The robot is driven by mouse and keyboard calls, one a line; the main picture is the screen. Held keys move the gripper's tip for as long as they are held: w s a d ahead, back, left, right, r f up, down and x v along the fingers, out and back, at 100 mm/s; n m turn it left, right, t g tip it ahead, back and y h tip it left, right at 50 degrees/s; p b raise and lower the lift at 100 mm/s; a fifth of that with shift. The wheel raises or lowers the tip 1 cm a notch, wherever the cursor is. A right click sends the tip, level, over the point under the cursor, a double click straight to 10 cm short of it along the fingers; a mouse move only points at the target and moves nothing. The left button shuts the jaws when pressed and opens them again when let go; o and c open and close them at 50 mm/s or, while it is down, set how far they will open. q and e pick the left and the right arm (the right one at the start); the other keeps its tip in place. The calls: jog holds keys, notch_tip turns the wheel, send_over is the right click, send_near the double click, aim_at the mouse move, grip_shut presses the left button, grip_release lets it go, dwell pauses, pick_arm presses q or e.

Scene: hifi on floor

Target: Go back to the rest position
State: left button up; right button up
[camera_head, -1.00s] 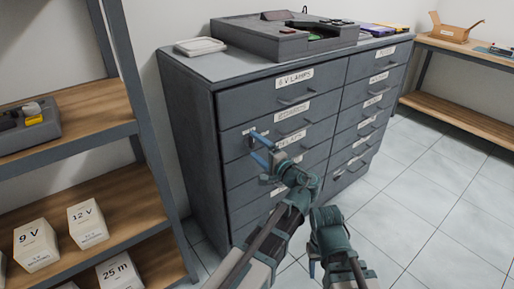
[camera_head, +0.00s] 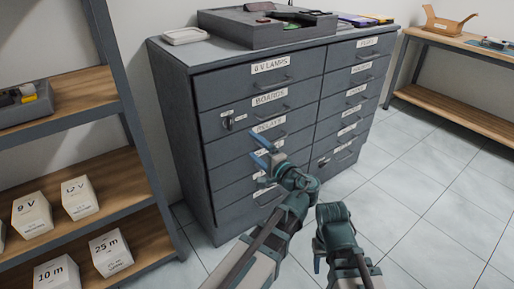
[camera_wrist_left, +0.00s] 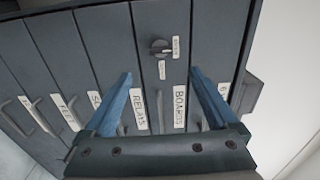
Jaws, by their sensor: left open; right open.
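My left gripper (camera_head: 262,150) is in front of the grey drawer cabinet (camera_head: 178,110), near the drawer labelled RELAYS. Its blue fingers are apart with nothing between them, as the left wrist view (camera_wrist_left: 165,100) also shows. My right gripper (camera_head: 318,252) is low at the bottom middle, beside the left arm, with a blue finger pointing down; nothing is seen in it. A dark key or knob (camera_head: 229,122) sits on the cabinet's front beside the BOARDS drawer. It also shows in the left wrist view (camera_wrist_left: 160,47). All the visible drawers look shut.
A grey tray (camera_head: 240,32) and a pale flat box (camera_head: 186,36) lie on the cabinet top. A wooden shelf with labelled white boxes (camera_head: 80,198) stands at left. A wooden bench (camera_head: 470,45) stands at right. The tiled floor at right (camera_head: 425,190) is clear.

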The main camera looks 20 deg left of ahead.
pick_arm(q)
jog(key=s+a+f+n+g+h, duration=0.1)
jog(key=s+f+n+g+h, duration=0.3)
jog(key=f, duration=0.5)
jog(key=s+a+f+n+g+h, duration=0.2)
jog(key=s+f+g+h, duration=0.3)
jog(key=f, duration=0.5)
jog(key=s+d+f+m+g+h, duration=0.1)
jog(key=s+d+h, duration=0.1)
jog(key=s+d, duration=0.5)
jog(key=s+d+f+m+g+h, duration=0.15)
jog(key=s+d, duration=0.25)
jog(key=d, duration=0.6)
notch_tip(320, 180, up, 34)
jog(key=p, duration=3.4)
jog(key=shift+d+f+h, duration=0.15)
jog(key=shift+d+h, duration=0.15)
jog(key=shift+h, duration=0.05)
jog(key=shift+t, duration=0.25)
